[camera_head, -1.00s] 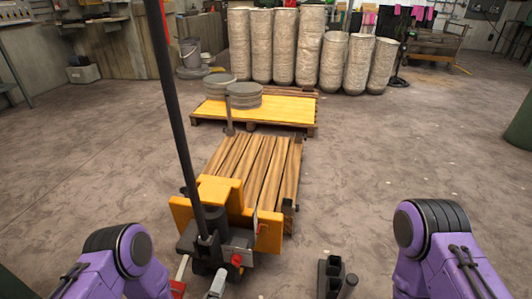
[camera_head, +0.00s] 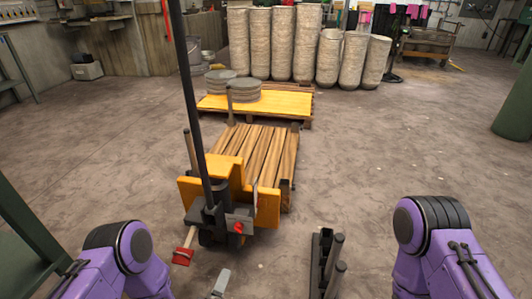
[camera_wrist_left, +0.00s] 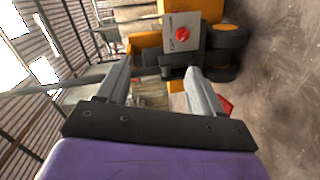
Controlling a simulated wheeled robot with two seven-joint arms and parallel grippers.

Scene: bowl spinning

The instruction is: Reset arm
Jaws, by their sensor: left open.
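In the head view, only a grey fingertip of my left gripper (camera_head: 221,284) shows at the bottom edge, in front of the pallet jack. In the left wrist view, my left gripper (camera_wrist_left: 157,72) has its two grey fingers apart with nothing held between them. The orange pallet jack (camera_head: 262,207), with its tall black handle, stands beyond the fingers, and it also fills the top of the left wrist view (camera_wrist_left: 146,45).
A wooden pallet (camera_head: 262,145) rests on the jack. Behind it, a yellow-topped pallet (camera_head: 285,104) carries round grey stacks (camera_head: 246,92). Green frame parts (camera_head: 25,225) are at the left. Floor at the right is clear.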

